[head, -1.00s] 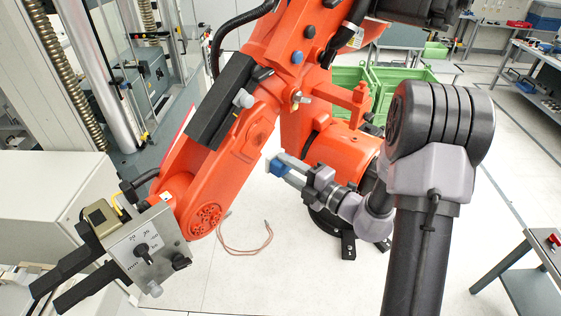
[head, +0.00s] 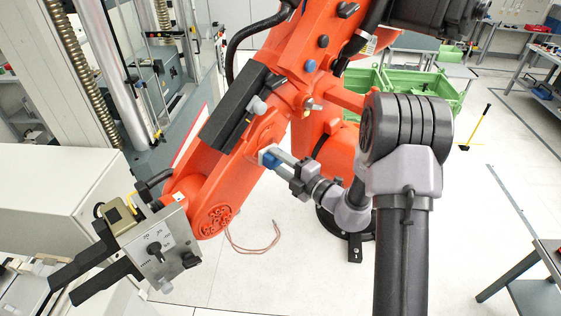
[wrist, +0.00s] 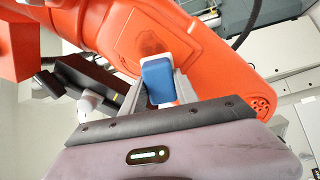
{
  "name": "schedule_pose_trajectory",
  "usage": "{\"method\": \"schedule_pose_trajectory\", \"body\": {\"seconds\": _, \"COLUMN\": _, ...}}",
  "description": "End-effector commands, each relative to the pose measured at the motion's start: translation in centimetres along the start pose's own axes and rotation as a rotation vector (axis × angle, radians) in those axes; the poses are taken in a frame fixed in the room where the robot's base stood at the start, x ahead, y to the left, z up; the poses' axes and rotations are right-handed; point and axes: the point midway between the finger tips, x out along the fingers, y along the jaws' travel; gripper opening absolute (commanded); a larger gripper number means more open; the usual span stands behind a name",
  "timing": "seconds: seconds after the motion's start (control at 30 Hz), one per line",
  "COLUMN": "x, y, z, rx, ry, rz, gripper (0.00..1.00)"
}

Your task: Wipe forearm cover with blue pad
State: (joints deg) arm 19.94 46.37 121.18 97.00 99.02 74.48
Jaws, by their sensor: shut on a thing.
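My gripper (head: 279,160) is shut on the blue pad (head: 267,160), which shows a pale edge. In the wrist view the pad (wrist: 158,84) sits between the two grey fingers. The orange forearm cover (wrist: 126,42) is an outlined panel on the industrial robot's forearm, with a darker smudge (wrist: 150,44) just beyond the pad. In the head view the cover (head: 267,127) lies just above the pad. The pad is at the cover's lower edge; I cannot tell whether it touches. The pad hides part of that edge.
The big orange robot (head: 290,65) fills the middle, with a black box (head: 235,105) on its forearm and a grey metal gripper box (head: 158,247) at its end. Green crates (head: 425,88) stand behind. A cable (head: 255,248) lies on the floor. A bench (head: 530,280) is at right.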

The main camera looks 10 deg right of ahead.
Motion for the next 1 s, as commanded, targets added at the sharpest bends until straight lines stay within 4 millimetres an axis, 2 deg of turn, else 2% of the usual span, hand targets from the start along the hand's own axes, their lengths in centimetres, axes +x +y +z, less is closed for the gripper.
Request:
{"method": "schedule_pose_trajectory", "body": {"seconds": 0.37, "x": 0.0, "y": 0.0, "z": 0.0, "rx": 0.000, "ry": 0.000, "rz": 0.000, "gripper": 0.03}}
{"method": "schedule_pose_trajectory", "body": {"seconds": 1.0, "x": 1.3, "y": 0.1, "z": 0.0, "rx": -0.001, "ry": 0.000, "rz": 0.001, "gripper": 0.03}}
